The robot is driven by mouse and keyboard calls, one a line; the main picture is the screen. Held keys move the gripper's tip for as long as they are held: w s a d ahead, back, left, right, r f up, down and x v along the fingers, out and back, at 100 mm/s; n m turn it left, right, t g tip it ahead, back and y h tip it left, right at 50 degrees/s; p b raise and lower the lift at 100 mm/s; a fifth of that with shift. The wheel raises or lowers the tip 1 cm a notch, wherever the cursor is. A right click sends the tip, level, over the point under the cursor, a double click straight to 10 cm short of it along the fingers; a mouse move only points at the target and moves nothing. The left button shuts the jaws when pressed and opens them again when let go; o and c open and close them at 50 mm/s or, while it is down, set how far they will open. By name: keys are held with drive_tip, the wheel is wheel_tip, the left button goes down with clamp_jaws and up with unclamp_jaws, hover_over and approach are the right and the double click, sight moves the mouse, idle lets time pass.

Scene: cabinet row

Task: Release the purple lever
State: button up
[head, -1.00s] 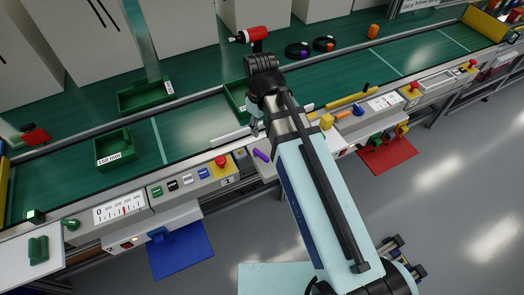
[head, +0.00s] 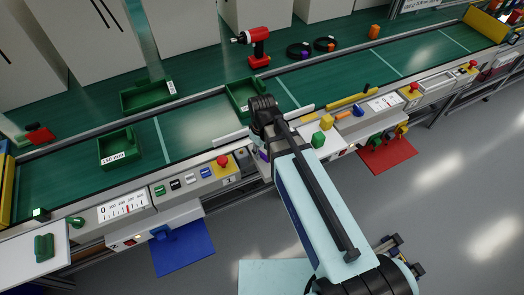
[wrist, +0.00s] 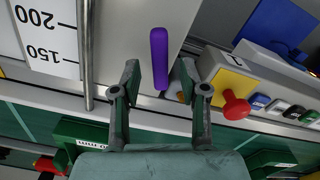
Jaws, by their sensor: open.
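The purple lever (wrist: 159,52) is a slim rounded bar on a pale panel. In the wrist view it stands upright in the picture, its lower end between the fingertips. My gripper (wrist: 159,80) is open, with a dark finger on each side of the lever and visible gaps to both. I cannot tell from depth whether the fingers are level with the lever. In the head view a bit of the lever (head: 263,155) shows beside my arm, which hides most of it and the gripper.
A red knob on a yellow base (wrist: 235,105) sits close to the right finger in the wrist view. A metal rod (wrist: 85,55) and a printed scale (wrist: 45,35) are on the left. Green bins (head: 245,95) stand on the green conveyor (head: 200,120) behind.

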drive_tip(key=shift+f, duration=0.75)
clamp_jaws()
drive_tip(key=shift+s+a+m, duration=0.2)
drive_tip(key=shift+a+m, duration=0.05)
drive_tip(key=shift+m, duration=0.85)
unclamp_jaws()
wheel_tip(320, 180, up, 12)
